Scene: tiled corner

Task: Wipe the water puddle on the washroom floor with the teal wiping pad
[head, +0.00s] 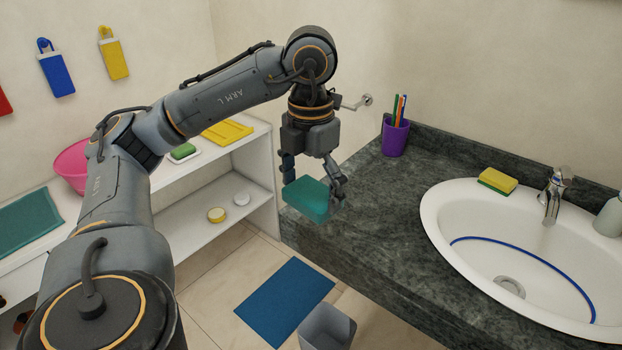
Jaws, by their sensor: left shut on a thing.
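The teal wiping pad (307,199) is a thick block held between the fingers of my left gripper (314,187). My left gripper is shut on it and points down, with the pad near the left end of the dark stone counter in the picture. I cannot tell how far the pad is above or beside the counter edge. The tiled floor (214,287) shows below. I make out no water puddle on the visible floor; my arm and the counter hide parts of it. My right gripper is not in view.
A blue mat (285,302) and a grey bin (327,328) are on the floor. The stone counter (377,208) holds a purple cup (395,137), a yellow-green sponge (497,181) and a white basin (446,213). White shelves (190,229) stand at left.

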